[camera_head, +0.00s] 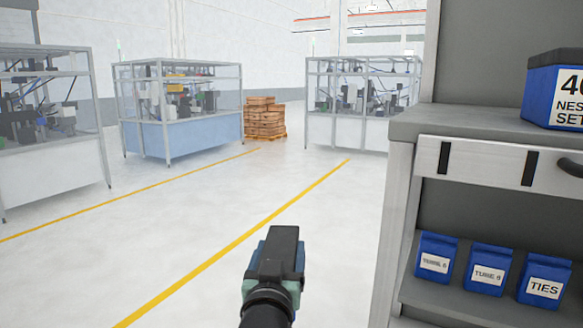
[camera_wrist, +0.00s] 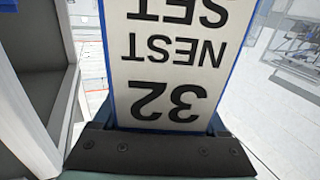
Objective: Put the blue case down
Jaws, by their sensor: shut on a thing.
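My gripper (camera_head: 275,255) shows at the bottom middle of the head view, over the open floor and left of the workbench. In the wrist view it is shut on a blue case (camera_wrist: 172,65) with a white label. The label reads "32 NEST SET" upside down. In the head view the case is almost wholly hidden behind my gripper. The case is held in the air, apart from the bench.
A grey workbench (camera_head: 440,122) stands at the right. Another blue case (camera_head: 555,88), labelled "40 NEST SET" in part, sits on its top. Small blue bins (camera_head: 487,270) stand on the lower shelf. Fenced machines (camera_head: 180,110) and a stack of wooden crates (camera_head: 264,118) stand far back. The marked floor between is clear.

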